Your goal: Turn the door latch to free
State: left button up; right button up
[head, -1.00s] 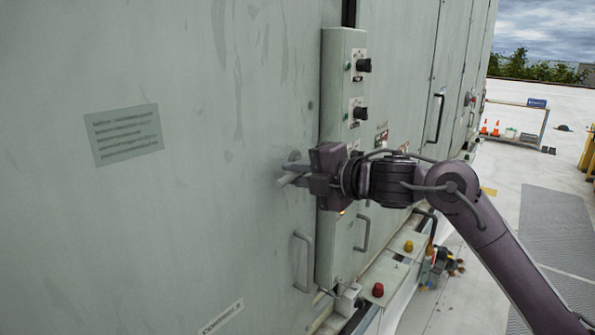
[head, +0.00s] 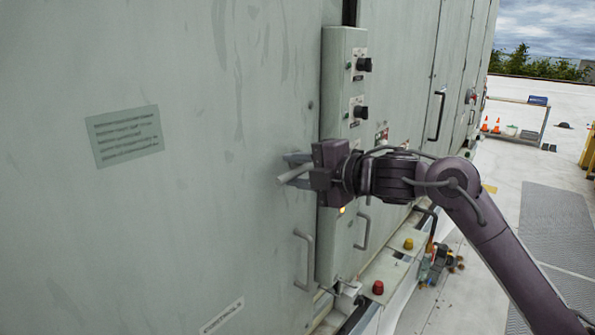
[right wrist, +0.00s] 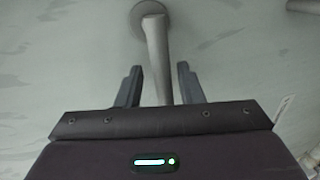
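The door latch is a grey lever (head: 293,174) on the large pale green door (head: 200,200). In the right wrist view the lever (right wrist: 157,60) runs from a round pivot (right wrist: 148,14) down between the two fingers of my right gripper (right wrist: 159,85). The fingers are open, one on each side of the lever, with a visible gap on both sides. In the head view my right gripper (head: 297,168) is at the lever, close to the door face. The gripper hides the pivot there. My left gripper is not in view.
A control box (head: 342,90) with black knobs (head: 364,65) stands out just right of the latch, beside my gripper. A door handle (head: 304,260) is below. A ledge with a red button (head: 378,287) and a yellow button (head: 408,244) is lower right. Open roof lies right.

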jog(key=shift+s+d, duration=0.2)
jog(key=b+v, duration=0.4)
jog(key=v, duration=0.3)
